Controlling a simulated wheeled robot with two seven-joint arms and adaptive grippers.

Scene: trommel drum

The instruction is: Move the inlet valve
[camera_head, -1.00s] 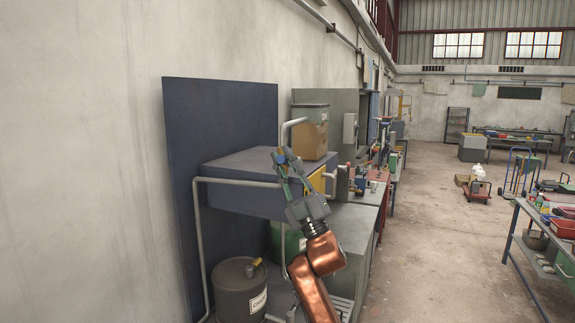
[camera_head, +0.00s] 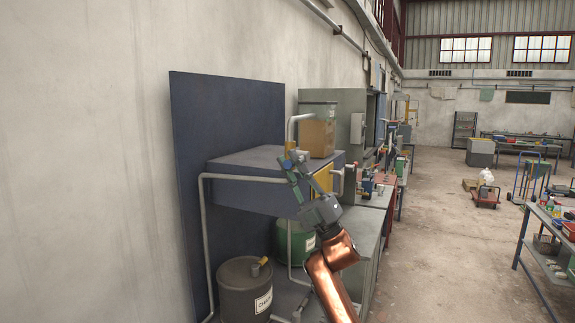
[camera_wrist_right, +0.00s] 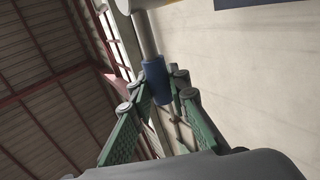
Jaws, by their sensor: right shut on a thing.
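The inlet valve shows as a blue sleeve (camera_wrist_right: 157,82) on a grey rod in the right wrist view, between my green finger pads. In the head view a small blue and yellow part (camera_head: 287,162) sits at my fingertips, beside the bent grey pipe (camera_head: 290,127) above the blue housing (camera_head: 250,160). My right gripper (camera_head: 291,163) reaches up from below and is shut on the blue sleeve. Its fingers (camera_wrist_right: 165,95) hide part of the valve. My left gripper is not in view.
A yellow panel (camera_head: 323,178) and a handle are on the housing's front. A brown box (camera_head: 318,137) stands behind it. A grey drum (camera_head: 242,293) and a green drum (camera_head: 300,240) stand below. A grey bench (camera_head: 360,225) is at the right, with open floor beyond.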

